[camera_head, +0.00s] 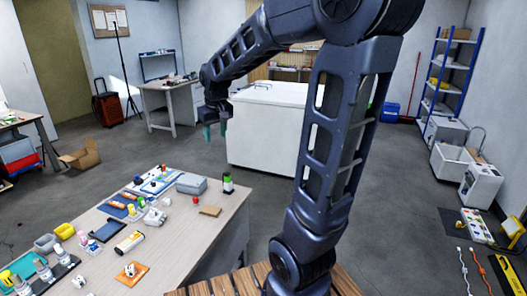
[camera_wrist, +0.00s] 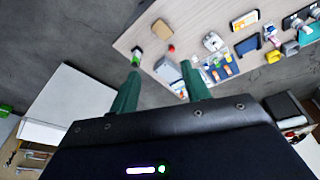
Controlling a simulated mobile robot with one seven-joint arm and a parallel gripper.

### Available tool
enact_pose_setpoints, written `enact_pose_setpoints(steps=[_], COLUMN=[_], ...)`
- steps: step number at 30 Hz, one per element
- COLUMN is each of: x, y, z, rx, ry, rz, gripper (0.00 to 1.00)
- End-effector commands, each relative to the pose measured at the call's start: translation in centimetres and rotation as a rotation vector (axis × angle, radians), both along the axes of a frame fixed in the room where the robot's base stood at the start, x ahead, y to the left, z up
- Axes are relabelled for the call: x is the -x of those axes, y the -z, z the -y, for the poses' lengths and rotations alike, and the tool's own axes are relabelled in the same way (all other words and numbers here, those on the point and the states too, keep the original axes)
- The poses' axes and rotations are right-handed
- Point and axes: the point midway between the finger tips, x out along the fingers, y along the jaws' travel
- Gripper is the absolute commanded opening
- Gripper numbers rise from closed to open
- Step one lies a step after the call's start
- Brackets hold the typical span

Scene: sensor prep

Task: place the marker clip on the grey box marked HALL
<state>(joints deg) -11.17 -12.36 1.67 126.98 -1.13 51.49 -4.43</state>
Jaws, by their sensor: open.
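A grey box (camera_head: 191,184) with a lid sits near the far edge of the workbench (camera_head: 220,226); no HALL lettering is readable on it. In the wrist view the grey box (camera_wrist: 168,71) appears between my fingers, well beyond them. My gripper (camera_head: 215,132) has teal fingers, apart and empty, in the air past the bench's far edge. The fingers also show in the wrist view (camera_wrist: 161,72). I cannot tell which small item is the marker clip. A small red item (camera_head: 195,200) lies beside the box, and a green-and-black item (camera_head: 228,183) stands to its right.
A tan block (camera_head: 209,211) lies near the box. Several small parts, an orange pad (camera_head: 131,272) and a yellow-topped device (camera_head: 129,242) cover the bench's left and middle. A white cabinet (camera_head: 265,137) stands behind my gripper. Bare bench top is right of the tan block.

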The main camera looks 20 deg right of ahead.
Motion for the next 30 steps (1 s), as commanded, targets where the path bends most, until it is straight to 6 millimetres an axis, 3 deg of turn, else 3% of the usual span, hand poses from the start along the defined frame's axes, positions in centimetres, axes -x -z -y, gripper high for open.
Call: enact_pose_setpoints(steps=[8,18,24,30], x=[7.7,16.5,19.4,20.0], y=[-1.8,-1.3,-0.5,-0.3], z=[4.9,8.7,9.5,9.7], rx=[-0.024,-0.053,-0.063,-0.065], ry=[0.118,0.249,0.292,0.303], rz=[0.061,0.128,0.149,0.153], gripper=[0.47,0.47,0.47,0.47])
